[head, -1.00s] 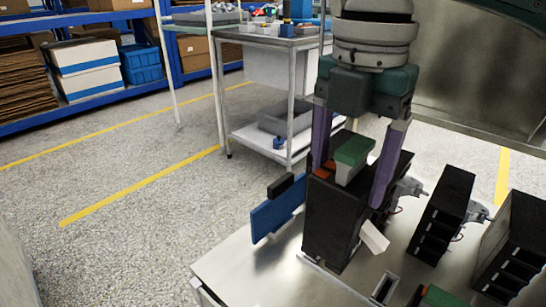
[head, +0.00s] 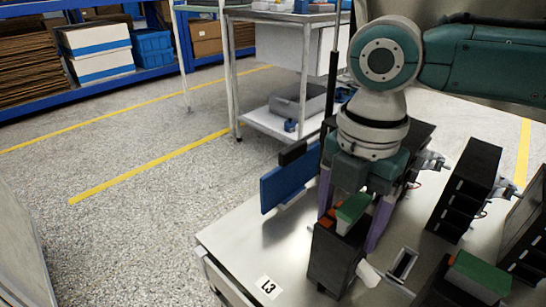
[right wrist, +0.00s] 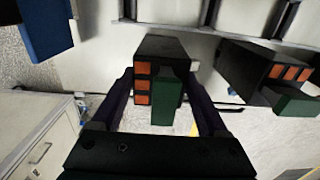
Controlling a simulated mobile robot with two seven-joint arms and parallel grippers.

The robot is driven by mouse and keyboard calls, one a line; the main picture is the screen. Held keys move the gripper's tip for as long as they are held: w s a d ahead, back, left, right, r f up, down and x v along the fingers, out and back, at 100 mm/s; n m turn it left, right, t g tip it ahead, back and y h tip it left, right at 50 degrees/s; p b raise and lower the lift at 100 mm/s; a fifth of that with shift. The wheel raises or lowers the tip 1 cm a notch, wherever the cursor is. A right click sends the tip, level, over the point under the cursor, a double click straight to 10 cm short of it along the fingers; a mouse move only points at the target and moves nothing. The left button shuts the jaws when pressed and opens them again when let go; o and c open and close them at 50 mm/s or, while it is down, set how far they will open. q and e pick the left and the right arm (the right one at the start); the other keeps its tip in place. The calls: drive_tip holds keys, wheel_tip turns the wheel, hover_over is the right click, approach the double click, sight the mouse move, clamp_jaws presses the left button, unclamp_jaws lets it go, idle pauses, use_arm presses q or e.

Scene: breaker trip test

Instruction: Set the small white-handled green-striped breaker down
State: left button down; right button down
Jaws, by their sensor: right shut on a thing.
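The black breaker (head: 330,262) has a green-topped grey block, orange parts on its upper face and a small white handle (head: 370,274) low on its right side. My right gripper (head: 350,218) points down and is shut on this breaker, with one purple finger on each side. In the right wrist view the breaker (right wrist: 155,58) is between the fingers, with its green part (right wrist: 162,108) nearest the camera. It is upright over the front of the metal table (head: 255,240). I cannot tell whether its bottom touches the table. My left gripper is not in view.
A label L3 (head: 268,287) lies on the table left of the breaker. A second green-topped breaker (head: 470,280) stands to the right, with black open-slotted units (head: 466,190) behind. A blue panel (head: 288,180) stands at the table's left edge.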

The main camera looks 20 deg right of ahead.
drive_tip(key=shift+w, duration=0.1)
unclamp_jaws()
wheel_tip(320, 180, up, 12)
drive_tip(key=p, duration=0.4)
drive_tip(key=s+a+f+m+t+y, duration=0.25)
drive_tip(key=s+a+f+m, duration=0.35)
drive_tip(key=s+a+m, duration=0.4)
drive_tip(key=s+d+m+t+h, duration=0.1)
drive_tip(key=s+d+m+h, duration=0.1)
drive_tip(key=s+d+m, duration=0.4)
drive_tip(key=d+m, duration=0.1)
drive_tip(key=m, duration=0.3)
drive_tip(key=shift+f+m, duration=0.4)
